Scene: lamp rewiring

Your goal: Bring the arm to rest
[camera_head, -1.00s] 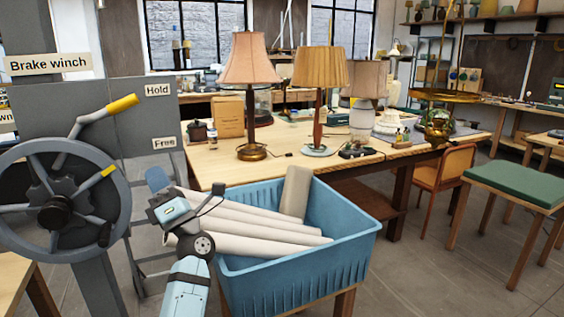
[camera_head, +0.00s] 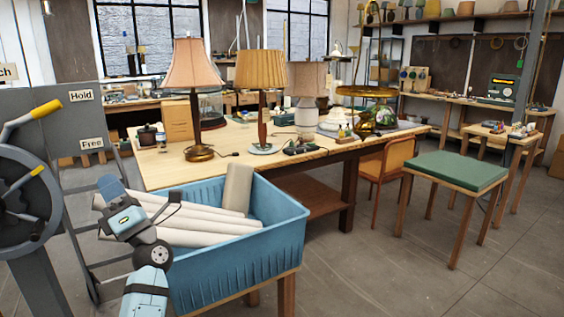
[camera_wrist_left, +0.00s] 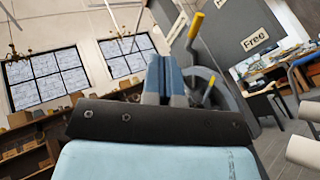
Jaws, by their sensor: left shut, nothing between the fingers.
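My left arm rises from the bottom of the head view, in front of the blue bin. My left gripper (camera_head: 111,187) points up and to the left, between the brake winch and the bin. In the left wrist view my left gripper (camera_wrist_left: 167,75) has its two blue-grey fingers together, with nothing between them. The winch wheel and its yellow-handled lever (camera_wrist_left: 196,25) show behind the fingers there, apart from them as far as I can tell. My right gripper is not in either view.
The blue bin (camera_head: 240,245) holds several pale rolls (camera_head: 185,238). The brake winch (camera_head: 30,195) stands at the left, its lever (camera_head: 35,118) near the Hold label. Behind is a wooden table (camera_head: 165,176) with lamps. A green-topped stool (camera_head: 457,170) stands right. Floor at lower right is clear.

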